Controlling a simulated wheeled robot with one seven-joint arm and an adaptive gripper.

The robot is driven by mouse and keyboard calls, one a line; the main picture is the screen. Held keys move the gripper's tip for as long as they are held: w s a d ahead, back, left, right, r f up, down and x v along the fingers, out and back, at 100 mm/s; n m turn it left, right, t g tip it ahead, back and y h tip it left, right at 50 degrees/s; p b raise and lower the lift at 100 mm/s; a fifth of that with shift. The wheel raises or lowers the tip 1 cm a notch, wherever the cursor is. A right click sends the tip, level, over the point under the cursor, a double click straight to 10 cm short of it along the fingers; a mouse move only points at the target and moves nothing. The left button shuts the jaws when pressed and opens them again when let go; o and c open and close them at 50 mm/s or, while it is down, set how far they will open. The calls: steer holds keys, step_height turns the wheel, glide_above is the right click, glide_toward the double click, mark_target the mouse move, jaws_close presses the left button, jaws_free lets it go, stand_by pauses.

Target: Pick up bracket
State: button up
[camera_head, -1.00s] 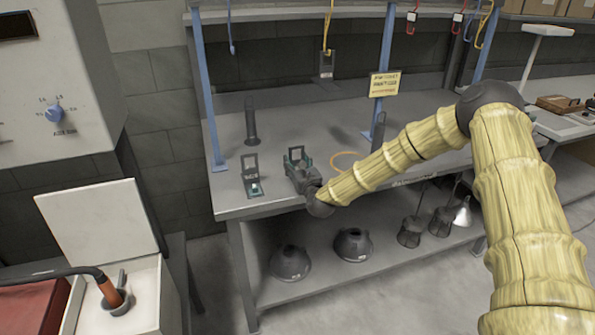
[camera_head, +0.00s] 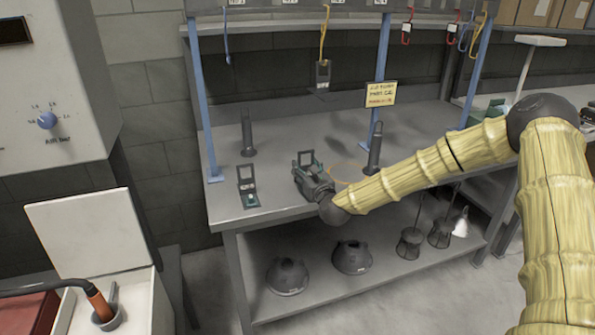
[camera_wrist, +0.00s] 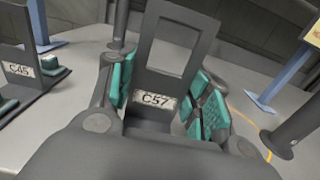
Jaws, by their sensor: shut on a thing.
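A dark grey bracket with a square opening and the label C57 (camera_wrist: 178,55) stands between the teal pads of my gripper (camera_wrist: 164,100) in the wrist view. The pads are shut on its two sides. In the head view my gripper (camera_head: 309,176) is at the left part of the table, with the bracket's frame (camera_head: 306,157) upright in it. The bracket's lower part is hidden by my gripper, so I cannot tell whether it touches the table. A second bracket, labelled C45 (camera_wrist: 18,47), stands to the left; it also shows in the head view (camera_head: 246,178).
Dark posts (camera_head: 247,135) (camera_head: 375,150) stand on the grey table (camera_head: 285,200). Blue uprights (camera_head: 203,100) flank it. A similar bracket (camera_head: 323,74) hangs from a yellow hook above. A yellow ring (camera_head: 345,168) lies right of my gripper. Dark hoods (camera_head: 352,257) sit on the lower shelf.

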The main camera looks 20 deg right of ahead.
steer(key=s+d+r+b, duration=0.1)
steer(key=s+d, duration=0.4)
steer(key=s, duration=0.4)
steer(key=shift+d, duration=0.25)
steer(key=shift+s, duration=0.1)
